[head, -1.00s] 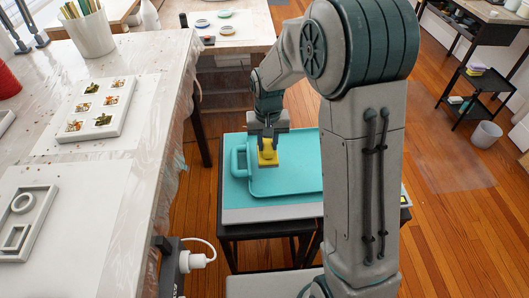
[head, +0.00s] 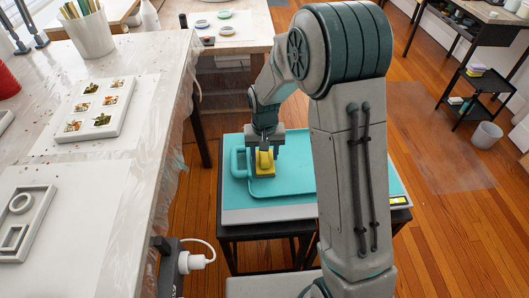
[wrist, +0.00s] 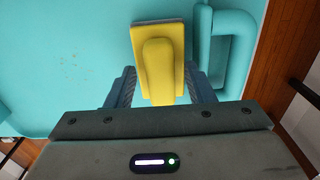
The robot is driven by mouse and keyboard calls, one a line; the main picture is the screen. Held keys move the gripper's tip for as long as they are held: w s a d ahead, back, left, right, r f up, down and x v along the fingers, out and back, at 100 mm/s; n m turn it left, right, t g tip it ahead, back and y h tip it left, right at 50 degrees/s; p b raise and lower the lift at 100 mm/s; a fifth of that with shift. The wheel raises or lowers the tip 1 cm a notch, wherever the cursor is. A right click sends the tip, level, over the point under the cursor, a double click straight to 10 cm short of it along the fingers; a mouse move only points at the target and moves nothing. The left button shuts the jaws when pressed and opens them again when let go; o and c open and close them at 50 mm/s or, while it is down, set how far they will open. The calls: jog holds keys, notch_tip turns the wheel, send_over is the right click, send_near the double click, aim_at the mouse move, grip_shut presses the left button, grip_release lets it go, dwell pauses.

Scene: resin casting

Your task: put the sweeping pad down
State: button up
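The sweeping pad is a yellow block with a raised rounded grip (head: 264,162) and a grey underside edge. It appears to rest flat on the turquoise tray (head: 290,178), near the tray's loop handle (head: 238,162). In the wrist view the pad (wrist: 160,65) is upright in the middle, beside the loop handle (wrist: 230,48). My gripper (head: 265,150) is low over the pad. Its fingers (wrist: 160,90) stand apart on either side of the grip, with narrow gaps showing. The fingertips are partly hidden.
The tray sits on a grey board (head: 270,214) on a dark stand. A cluttered workbench (head: 110,175) with plastic sheeting is at left, holding moulds (head: 94,110). A black shelf cart (head: 478,95) and a bin (head: 487,134) stand at right. Wooden floor between is clear.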

aim_at(265, 155)
notch_tip(265, 155, up, 12)
jog(key=p, duration=0.1)
jog(key=s+d+r, duration=0.2)
jog(key=s+d, duration=0.1)
jog(key=s, duration=0.4)
jog(key=s+d+r+t, duration=0.1)
jog(key=s+d+r, duration=0.1)
jog(key=s, duration=0.5)
jog(key=s+d+r+t, duration=0.1)
jog(key=s+d+r, duration=0.1)
jog(key=s+d, duration=0.3)
jog(key=shift+s, duration=1.2)
jog(key=shift+r, duration=0.1)
notch_tip(265, 155, up, 9)
jog(key=p, duration=0.9)
jog(key=shift+d+r+t, duration=0.15)
jog(key=shift+t, duration=0.25)
jog(key=shift+w, duration=0.1)
